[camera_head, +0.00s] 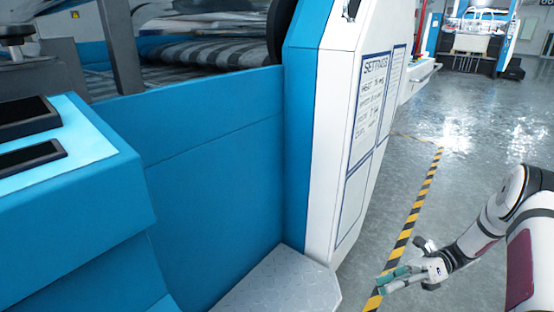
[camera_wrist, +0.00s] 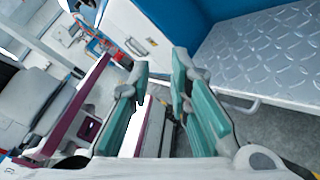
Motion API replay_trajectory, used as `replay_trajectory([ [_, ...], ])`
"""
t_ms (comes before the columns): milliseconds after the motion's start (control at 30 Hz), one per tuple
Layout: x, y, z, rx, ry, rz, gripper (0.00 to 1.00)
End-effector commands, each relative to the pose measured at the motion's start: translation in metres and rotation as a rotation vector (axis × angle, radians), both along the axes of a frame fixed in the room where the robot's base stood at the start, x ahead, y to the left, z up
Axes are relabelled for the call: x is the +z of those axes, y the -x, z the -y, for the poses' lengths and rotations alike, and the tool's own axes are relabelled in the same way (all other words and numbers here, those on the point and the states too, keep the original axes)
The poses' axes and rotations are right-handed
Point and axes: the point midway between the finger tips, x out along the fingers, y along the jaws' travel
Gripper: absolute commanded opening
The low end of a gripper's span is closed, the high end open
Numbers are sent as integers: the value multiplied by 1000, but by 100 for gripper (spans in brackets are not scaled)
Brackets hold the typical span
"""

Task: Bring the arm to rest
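My gripper (camera_head: 392,281) is at the lower right of the head view, at the end of my white and dark red arm. It hangs over the floor beside the yellow and black striped line. In the wrist view my gripper (camera_wrist: 160,85) shows two teal-padded fingers with a gap between them. Nothing is held between them. The fingers are apart from the machine and from the metal step.
A blue and white machine (camera_head: 210,180) fills the left and middle of the head view. A metal step (camera_head: 275,288) juts out at its base; the step (camera_wrist: 262,58) also shows in the wrist view. Grey floor (camera_head: 400,180) lies open to the right. Another machine (camera_head: 480,35) stands far back.

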Motion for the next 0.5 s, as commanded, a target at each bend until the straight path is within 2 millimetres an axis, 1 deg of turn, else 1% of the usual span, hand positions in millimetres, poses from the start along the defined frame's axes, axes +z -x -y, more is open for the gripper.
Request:
replay_trajectory([
  [33,22,-1,-4,39,33,53,18],
  [100,46,1,-10,91,70,124,18],
  [267,99,10,-26,214,148,286,18],
  [300,112,14,-30,246,165,328,18],
  [367,130,21,-36,295,190,388,18],
  [500,169,40,-51,412,244,530,18],
])
